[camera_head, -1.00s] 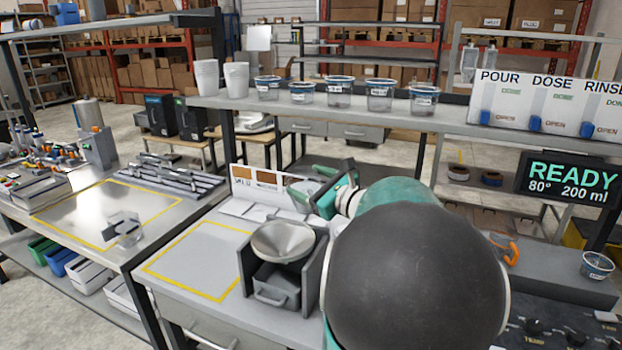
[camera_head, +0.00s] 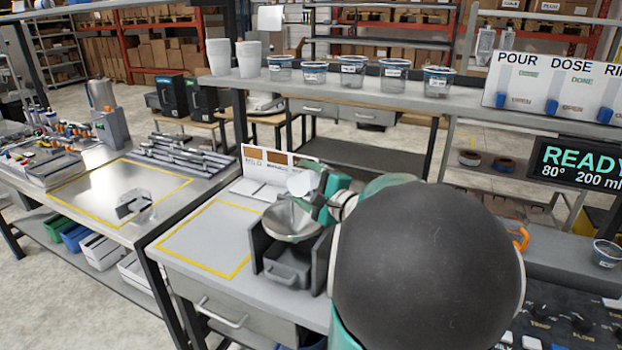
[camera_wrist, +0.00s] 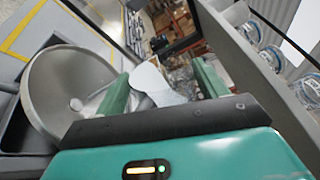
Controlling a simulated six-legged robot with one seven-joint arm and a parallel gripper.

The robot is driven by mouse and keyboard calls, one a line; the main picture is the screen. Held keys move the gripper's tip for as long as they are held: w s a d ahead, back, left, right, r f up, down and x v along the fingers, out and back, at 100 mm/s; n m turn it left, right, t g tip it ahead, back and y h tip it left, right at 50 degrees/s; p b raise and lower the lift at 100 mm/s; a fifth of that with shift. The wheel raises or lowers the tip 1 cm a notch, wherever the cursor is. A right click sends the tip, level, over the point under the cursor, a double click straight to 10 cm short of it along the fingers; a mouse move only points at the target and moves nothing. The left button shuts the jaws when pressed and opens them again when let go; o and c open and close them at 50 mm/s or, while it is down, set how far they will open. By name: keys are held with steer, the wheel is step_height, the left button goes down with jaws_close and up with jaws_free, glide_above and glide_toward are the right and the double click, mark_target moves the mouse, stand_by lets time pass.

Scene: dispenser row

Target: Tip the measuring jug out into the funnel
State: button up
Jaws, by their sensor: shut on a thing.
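The metal funnel (camera_head: 290,222) sits over a grey drawer-like bin (camera_head: 288,268) between dark side panels. It fills the left of the wrist view (camera_wrist: 50,85), wide mouth showing. My gripper (camera_head: 318,190) is shut on the measuring jug (camera_head: 301,184), a clear and whitish vessel just above the funnel's back rim. In the wrist view the jug (camera_wrist: 158,84) shows between the green fingers, and a clear part reaches over the funnel's edge. The jug looks tilted; its exact angle and contents cannot be told. My arm hides the funnel's right surroundings.
A yellow-outlined area (camera_head: 207,238) on the bench left of the funnel is clear. A white labelled card stand (camera_head: 278,165) is behind. Lidded cups (camera_head: 354,72) and white cup stacks (camera_head: 219,56) line the shelf. A display (camera_head: 580,164) reads READY, 80°, 200 ml.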

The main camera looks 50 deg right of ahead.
steer(key=a+n, duration=0.1)
steer(key=n, duration=0.1)
steer(key=a+n, duration=0.1)
steer(key=n, duration=0.1)
steer(key=f+n, duration=0.1)
steer(key=n, duration=0.1)
steer(key=shift+a+n, duration=0.4)
steer(key=shift+w+a, duration=0.1)
steer(key=shift+w, duration=0.05)
stand_by(2.1)
